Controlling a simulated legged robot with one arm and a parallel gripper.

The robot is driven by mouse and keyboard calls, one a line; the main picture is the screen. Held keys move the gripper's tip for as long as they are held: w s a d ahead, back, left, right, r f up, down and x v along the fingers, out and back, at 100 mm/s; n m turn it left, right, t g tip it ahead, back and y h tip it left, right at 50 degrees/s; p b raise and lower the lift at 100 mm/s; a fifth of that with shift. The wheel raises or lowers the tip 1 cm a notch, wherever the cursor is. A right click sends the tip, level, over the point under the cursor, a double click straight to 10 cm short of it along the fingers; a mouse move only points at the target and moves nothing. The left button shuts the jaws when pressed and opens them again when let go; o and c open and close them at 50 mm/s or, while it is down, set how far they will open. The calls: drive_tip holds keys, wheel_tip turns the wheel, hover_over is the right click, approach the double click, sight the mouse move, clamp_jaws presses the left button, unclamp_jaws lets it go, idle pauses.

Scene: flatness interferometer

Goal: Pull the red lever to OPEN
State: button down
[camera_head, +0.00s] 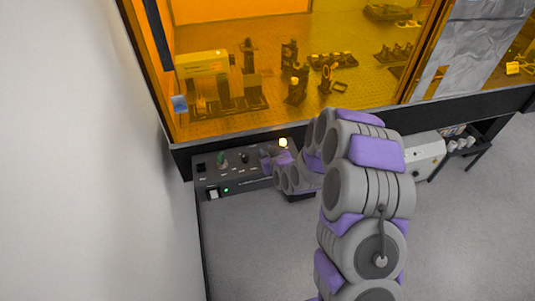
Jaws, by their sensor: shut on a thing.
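A dark control panel (238,182) juts out below the front edge of the enclosure. It carries a green-topped knob or lever (222,159), a black switch (244,158), a pale switch (213,193) with a small green light, and a glowing yellow-white lamp (283,143). My gripper (268,158) is at the right part of the panel, just below and left of the lamp. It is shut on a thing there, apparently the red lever. No red shows; my gripper and wrist hide that spot, and the lever's position cannot be told.
An amber-windowed enclosure (300,120) with optical parts inside stands behind the panel. A pale wall (90,150) is close on the left. A white box (425,152) is under the bench at right. Grey floor (470,230) is clear at lower right.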

drive_tip(key=shift+s+f, duration=0.25)
drive_tip(key=shift+f, duration=0.15)
drive_tip(key=c, duration=1.4)
unclamp_jaws()
drive_tip(key=o, duration=0.4)
drive_tip(key=shift+w, duration=0.15)
drive_tip(key=shift+r, duration=0.1)
drive_tip(key=shift+r, duration=0.15)
drive_tip(key=shift+s+d+r, duration=0.15)
drive_tip(key=shift+s+r, duration=0.05)
drive_tip(key=shift+s, duration=0.1)
drive_tip(key=p+v, duration=1.6)
drive_tip(key=p, duration=0.8)
drive_tip(key=shift+s, duration=0.25)
